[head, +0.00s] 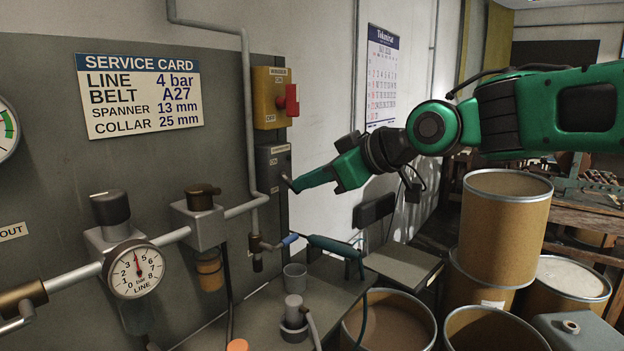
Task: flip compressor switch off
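The compressor switch is a grey box (272,165) on the panel's right edge, below a yellow box with a red rotary handle (289,101). Its small label is too small to read fully. A dark lever (290,183) shows at the grey box's lower right. My gripper (297,187) reaches in from the right, and its tip is at or very near this lever. I cannot tell whether they touch. The fingers overlap in this view, so whether they are open or shut is unclear. The lever's exact position is partly hidden by the fingertip.
A pipe (247,110) runs down just left of the boxes. A pressure gauge (135,269) sits at lower left. A blue-tipped hose and a teal air gun (333,246) lie below my gripper. Cardboard drums (505,225) stand at the right.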

